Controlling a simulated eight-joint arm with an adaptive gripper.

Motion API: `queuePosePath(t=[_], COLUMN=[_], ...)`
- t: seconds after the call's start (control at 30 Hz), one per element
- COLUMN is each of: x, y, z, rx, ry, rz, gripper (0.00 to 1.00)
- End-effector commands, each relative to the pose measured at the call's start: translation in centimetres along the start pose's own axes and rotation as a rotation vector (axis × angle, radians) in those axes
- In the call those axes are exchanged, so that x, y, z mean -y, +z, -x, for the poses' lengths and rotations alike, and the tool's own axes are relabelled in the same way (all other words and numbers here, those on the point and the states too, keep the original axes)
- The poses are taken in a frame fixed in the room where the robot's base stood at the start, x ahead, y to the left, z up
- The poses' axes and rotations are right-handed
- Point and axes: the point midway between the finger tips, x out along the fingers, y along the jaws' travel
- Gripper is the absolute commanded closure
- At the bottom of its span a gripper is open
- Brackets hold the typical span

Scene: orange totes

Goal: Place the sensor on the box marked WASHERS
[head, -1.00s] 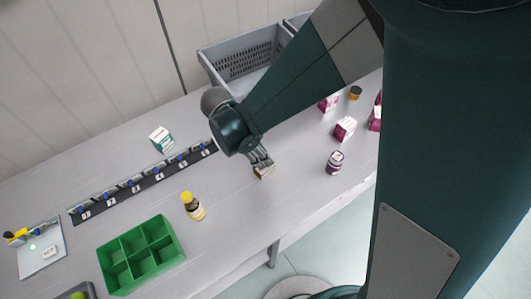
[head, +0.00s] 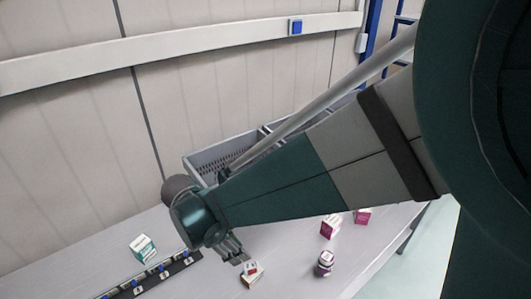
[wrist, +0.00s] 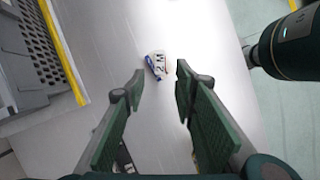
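My gripper (head: 237,255) hangs over the bench, pointing down. In the wrist view its two green fingers (wrist: 160,88) are apart with nothing between them. A small pale item (wrist: 157,66) with dark lettering and a blue part lies on the bench just beyond the fingertips. In the head view a small white and tan item with red marks (head: 252,273) lies just below and right of the fingers, apparently the same one. I cannot tell whether it is the sensor. No box with readable WASHERS lettering shows.
Grey totes (head: 200,163) stand at the back against the wall. A teal and white box (head: 143,248) and a black numbered strip (head: 150,283) are at left.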

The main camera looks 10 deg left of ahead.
Motion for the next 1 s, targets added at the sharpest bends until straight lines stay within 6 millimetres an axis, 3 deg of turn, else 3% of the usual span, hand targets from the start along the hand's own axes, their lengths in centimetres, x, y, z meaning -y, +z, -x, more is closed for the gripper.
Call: queuePosePath(t=[0.57,0.77,1.0], x=[0.0,0.2,0.8], y=[0.5,2.8,7.8], z=[0.0,0.4,1.1], rx=[-0.005,-0.031,-0.093], ry=[0.001,0.010,0.032], rz=[-0.016,-0.095,-0.279], gripper=[0.72,0.72,0.72])
